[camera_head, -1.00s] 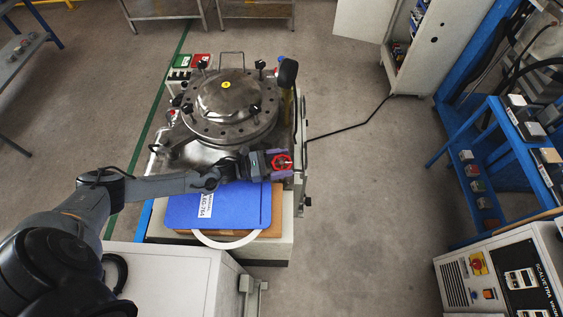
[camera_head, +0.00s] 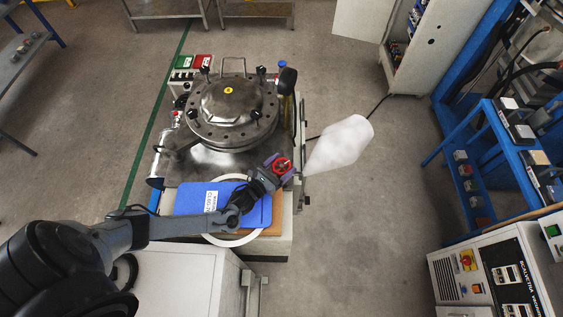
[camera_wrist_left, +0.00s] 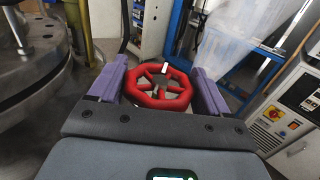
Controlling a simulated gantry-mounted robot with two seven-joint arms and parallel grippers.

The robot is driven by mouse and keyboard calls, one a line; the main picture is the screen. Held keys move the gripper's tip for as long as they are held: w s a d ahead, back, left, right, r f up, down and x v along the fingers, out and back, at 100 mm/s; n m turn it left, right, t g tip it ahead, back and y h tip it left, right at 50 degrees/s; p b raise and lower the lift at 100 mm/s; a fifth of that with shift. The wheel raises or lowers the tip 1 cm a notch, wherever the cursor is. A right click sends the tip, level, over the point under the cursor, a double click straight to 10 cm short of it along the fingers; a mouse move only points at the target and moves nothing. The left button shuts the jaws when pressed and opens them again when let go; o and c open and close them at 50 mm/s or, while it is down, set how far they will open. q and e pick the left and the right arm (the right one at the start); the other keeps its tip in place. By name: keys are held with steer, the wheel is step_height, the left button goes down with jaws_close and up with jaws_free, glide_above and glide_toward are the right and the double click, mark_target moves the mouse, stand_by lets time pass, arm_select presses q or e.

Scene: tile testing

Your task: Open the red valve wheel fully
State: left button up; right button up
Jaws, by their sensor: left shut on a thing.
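The red valve wheel (camera_head: 282,166) sits at the right front of the steel vessel (camera_head: 232,112). My left gripper (camera_head: 277,168) is at the wheel, its purple fingers on either side of the rim. In the left wrist view the red wheel (camera_wrist_left: 158,86) lies between the two purple fingers of my left gripper (camera_wrist_left: 156,88), with a white mark at the top of its rim. The gripper is shut on the wheel. A whitish, see-through plume (camera_head: 340,143) spreads to the right from beside the wheel. My right gripper is not in view.
A blue folder (camera_head: 224,198) with a white label lies on a brown board below my left forearm. A white cabinet (camera_head: 185,278) stands at the front. A control cabinet (camera_head: 490,285) and blue shelving (camera_head: 505,150) stand right. Open floor lies between.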

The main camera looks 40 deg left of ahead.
arm_select(q)
steer(key=n+y, duration=0.2)
steer(key=y, duration=0.1)
steer(key=n+y+p, duration=0.1)
steer(key=n+y, duration=0.1)
steer(key=y, duration=0.1)
steer(key=shift+d+r+g, duration=0.15)
steer(key=shift+g, duration=0.15)
steer(key=n+g+y, duration=0.1)
steer(key=n+y, duration=0.1)
steer(key=y, duration=0.2)
steer(key=shift+w+n+g, duration=0.1)
steer(key=shift+n+g, duration=0.2)
steer(key=shift+g, duration=0.1)
steer(key=n+g+y+b, duration=0.1)
steer(key=y, duration=0.1)
steer(key=n+g+y, duration=0.1)
steer(key=n, duration=0.1)
steer(key=shift+f+g+y+b, duration=0.2)
steer(key=shift+g+y+b, duration=0.2)
steer(key=shift+r+n+g+y+b, duration=0.15)
steer(key=shift+n+g+y+b, duration=0.55)
steer(key=shift+n+g+y, duration=0.4)
steer(key=shift+g, duration=0.3)
steer(key=o, duration=1)
